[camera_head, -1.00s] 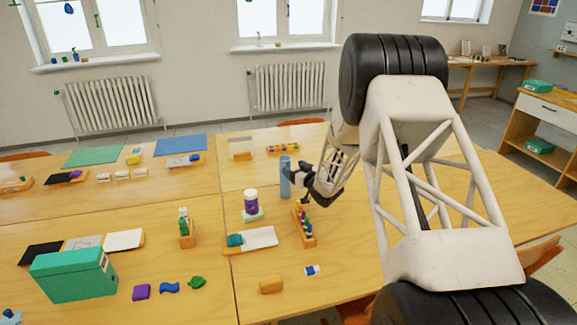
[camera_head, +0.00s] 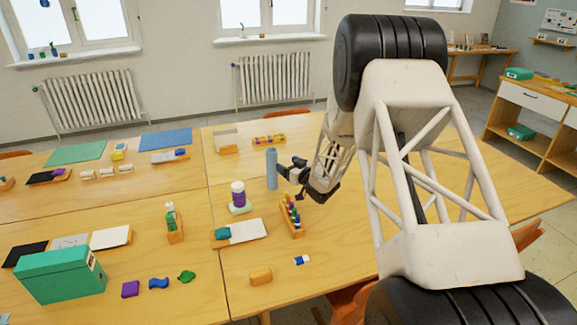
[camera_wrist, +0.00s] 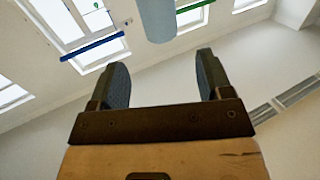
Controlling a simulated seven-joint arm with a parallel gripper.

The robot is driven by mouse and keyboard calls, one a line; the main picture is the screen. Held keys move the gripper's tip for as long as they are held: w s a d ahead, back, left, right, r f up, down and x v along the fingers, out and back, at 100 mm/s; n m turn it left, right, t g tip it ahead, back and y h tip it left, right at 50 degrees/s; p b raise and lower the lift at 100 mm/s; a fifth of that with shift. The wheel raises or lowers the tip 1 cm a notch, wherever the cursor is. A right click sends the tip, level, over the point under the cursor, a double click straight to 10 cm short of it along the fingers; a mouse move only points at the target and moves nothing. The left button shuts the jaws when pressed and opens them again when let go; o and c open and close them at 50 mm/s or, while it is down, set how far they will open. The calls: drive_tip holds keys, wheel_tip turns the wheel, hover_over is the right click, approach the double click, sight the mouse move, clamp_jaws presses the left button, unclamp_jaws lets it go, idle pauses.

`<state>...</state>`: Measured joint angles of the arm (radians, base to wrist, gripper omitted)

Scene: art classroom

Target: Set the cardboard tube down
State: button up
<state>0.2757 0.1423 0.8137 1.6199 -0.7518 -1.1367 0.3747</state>
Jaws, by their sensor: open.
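The cardboard tube (camera_head: 271,169) is a plain blue-grey cylinder. It stands upright on the table in the head view, behind and right of the purple-and-white bottle. My gripper (camera_head: 286,169) is just right of the tube, its fingers pointing towards it. In the wrist view, my gripper (camera_wrist: 162,72) is open, with nothing between its two dark fingers. Part of the tube (camera_wrist: 158,18) shows there beyond the fingertips, at the top edge, apart from them.
The purple-and-white bottle (camera_head: 238,195) stands close by on the left. A wooden rack of coloured pieces (camera_head: 292,218) is in front, near my arm. A wooden box (camera_head: 226,140) and a tray of coloured blocks (camera_head: 269,140) lie behind. Table right of my arm looks clear.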

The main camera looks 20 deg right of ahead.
drive_tip(key=s+a+r+m+g+h, duration=0.2)
drive_tip(key=s+r+g+h, duration=0.15)
drive_tip(key=s+r, duration=0.5)
drive_tip(key=s+a+r+m+g+h, duration=0.15)
drive_tip(key=s+r+h, duration=0.25)
drive_tip(key=s+r, duration=0.5)
drive_tip(key=s+a+r+g, duration=0.1)
drive_tip(key=s+a+g, duration=0.2)
drive_tip(key=s, duration=1)
drive_tip(key=s+a+r+g, duration=0.2)
drive_tip(key=s+a+g, duration=0.1)
drive_tip(key=s, duration=1)
drive_tip(key=s+a+r+m+g, duration=0.1)
drive_tip(key=s+a+r+g, duration=0.1)
drive_tip(key=s, duration=1.1)
drive_tip(key=shift+s+a+g, duration=0.2)
drive_tip(key=shift+a+g, duration=0.3)
drive_tip(key=shift+a, duration=0.05)
